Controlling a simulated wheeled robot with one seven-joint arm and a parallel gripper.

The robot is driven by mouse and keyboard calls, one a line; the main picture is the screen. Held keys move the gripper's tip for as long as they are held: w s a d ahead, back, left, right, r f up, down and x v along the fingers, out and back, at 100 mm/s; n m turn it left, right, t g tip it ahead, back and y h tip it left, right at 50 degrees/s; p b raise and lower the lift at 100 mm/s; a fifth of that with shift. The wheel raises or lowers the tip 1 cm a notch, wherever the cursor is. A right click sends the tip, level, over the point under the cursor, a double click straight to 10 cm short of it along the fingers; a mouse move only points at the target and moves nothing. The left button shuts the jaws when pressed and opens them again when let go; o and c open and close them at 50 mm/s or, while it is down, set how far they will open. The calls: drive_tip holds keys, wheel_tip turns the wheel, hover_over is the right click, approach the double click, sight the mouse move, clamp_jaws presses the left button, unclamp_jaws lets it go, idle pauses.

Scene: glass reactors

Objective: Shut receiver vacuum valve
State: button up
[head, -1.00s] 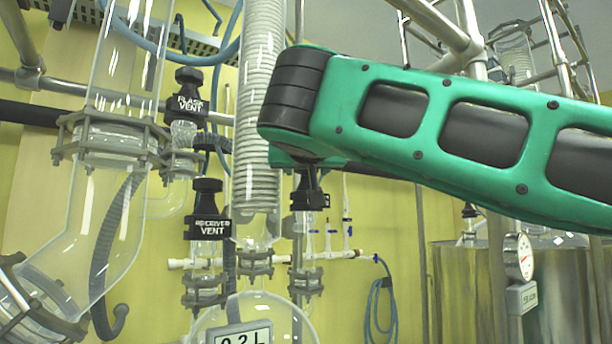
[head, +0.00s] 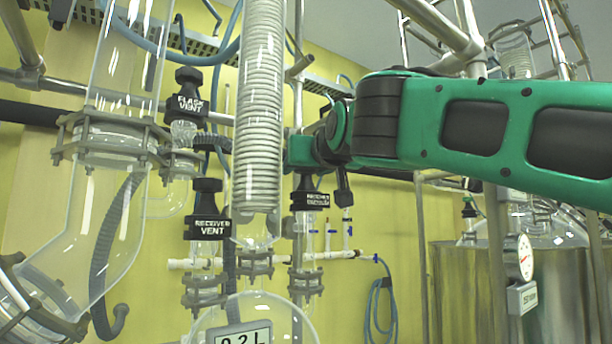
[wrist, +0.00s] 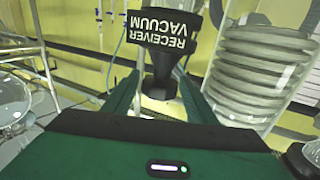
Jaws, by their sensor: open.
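The receiver vacuum valve (head: 310,199) is a black knob with a labelled collar on a glass stem, right of the coiled condenser. In the wrist view its label reads "RECEIVER VACUUM" (wrist: 167,30) upside down. The knob's narrower black end (wrist: 160,84) points toward my gripper. My gripper (wrist: 160,95) is open, with one green finger on each side of that end. I cannot tell whether either finger touches it. In the head view my green gripper body (head: 300,153) is just above the valve, and its fingers are not clear.
The receiver vent valve (head: 207,215) and flask vent valve (head: 188,95) are to the left. The glass condenser (head: 259,120) stands close beside the valve and shows at right in the wrist view (wrist: 262,75). A round glass receiver (head: 265,312) is below.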

drive_tip(key=shift+n+g+y, duration=0.85)
drive_tip(key=shift+n+y, duration=0.4)
drive_tip(key=shift+y, duration=0.5)
drive_tip(key=shift+n+g+y, duration=0.85)
drive_tip(key=shift+n+y, duration=0.4)
drive_tip(key=shift+y, duration=0.5)
drive_tip(key=shift+n+g+y, duration=0.3)
drive_tip(key=c, duration=0.9)
drive_tip(key=shift+o, duration=0.2)
drive_tip(key=shift+s+a+m, duration=0.1)
drive_tip(key=shift+s+m, duration=0.05)
drive_tip(key=shift+m, duration=0.25)
drive_tip(key=shift+m+t+h, duration=1.4)
drive_tip(key=shift+t+h, duration=0.1)
drive_tip(key=shift+h, duration=0.8)
drive_tip(key=shift+r+m+t+h, duration=0.1)
drive_tip(key=shift+m+t+h, duration=0.3)
drive_tip(key=shift+m+h, duration=0.95)
drive_tip(key=shift+m+t+h, duration=0.4)
drive_tip(key=shift+m+h, duration=0.35)
drive_tip(key=shift+h, duration=1.1)
drive_tip(key=shift+m+h, duration=0.3)
drive_tip(key=shift+h, duration=0.2)
